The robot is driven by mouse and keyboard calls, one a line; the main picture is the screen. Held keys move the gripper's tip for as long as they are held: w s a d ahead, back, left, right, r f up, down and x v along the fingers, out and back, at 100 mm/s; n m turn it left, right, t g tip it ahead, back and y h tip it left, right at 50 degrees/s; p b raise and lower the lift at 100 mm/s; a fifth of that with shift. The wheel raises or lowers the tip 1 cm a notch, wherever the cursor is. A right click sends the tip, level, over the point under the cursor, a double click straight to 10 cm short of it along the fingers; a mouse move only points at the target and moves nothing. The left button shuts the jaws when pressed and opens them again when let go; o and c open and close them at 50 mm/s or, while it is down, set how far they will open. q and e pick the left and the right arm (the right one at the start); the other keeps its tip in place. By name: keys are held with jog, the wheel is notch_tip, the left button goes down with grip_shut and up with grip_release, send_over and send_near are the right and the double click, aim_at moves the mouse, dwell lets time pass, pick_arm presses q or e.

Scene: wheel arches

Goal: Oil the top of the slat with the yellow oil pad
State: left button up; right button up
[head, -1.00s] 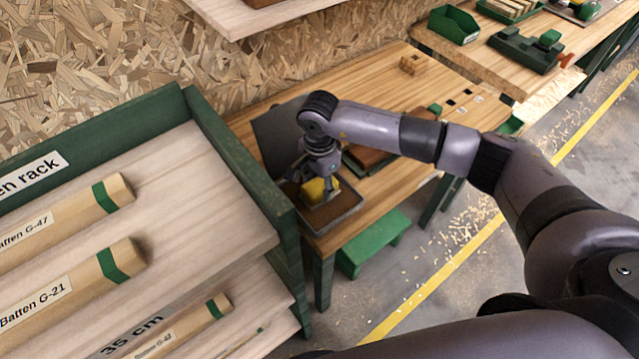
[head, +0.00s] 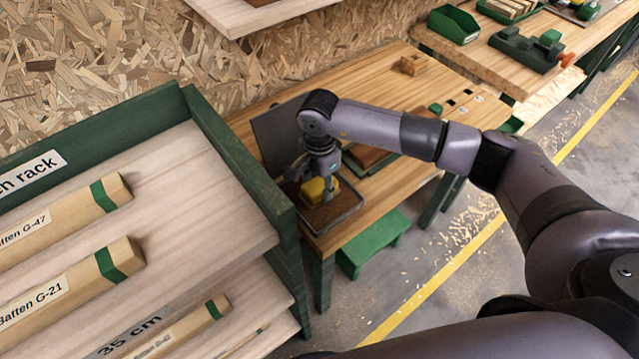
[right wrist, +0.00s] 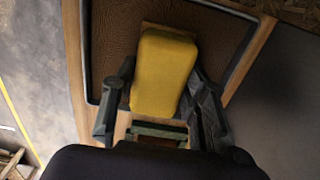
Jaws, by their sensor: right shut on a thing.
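The yellow oil pad (head: 318,190) is held by my right gripper (head: 322,180), over the dark-rimmed tray (head: 345,214) at the left end of the workbench. In the right wrist view the pad (right wrist: 163,72) lies between the two fingers (right wrist: 160,108), with the tray's brown inside (right wrist: 115,40) behind it. I cannot tell whether the pad touches the tray bottom. A reddish-brown board (head: 367,158) lies on the bench behind my forearm, partly hidden; I cannot tell if it is the slat. My left gripper is not in view.
A green rack (head: 235,160) with labelled battens (head: 75,280) stands close on the left. A grey panel (head: 275,135) stands behind the tray. A small wooden block (head: 412,66) sits on the bench's far side. A green stool (head: 374,243) stands below in front.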

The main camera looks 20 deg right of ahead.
aim_at(320, 183)
jog(key=shift+s, duration=0.1)
dwell(0.5)
jog(key=shift+r+p, duration=0.55)
jog(key=shift+r, duration=0.35)
jog(key=shift+r+p, duration=1.05)
jog(key=shift+r, duration=1.55)
jog(key=s+d+r+n+b, duration=0.3)
jog(key=s+r+n, duration=0.5)
jog(key=s+n, duration=0.5)
jog(key=shift+s+d+n, duration=0.3)
jog(key=shift+d+n, duration=0.2)
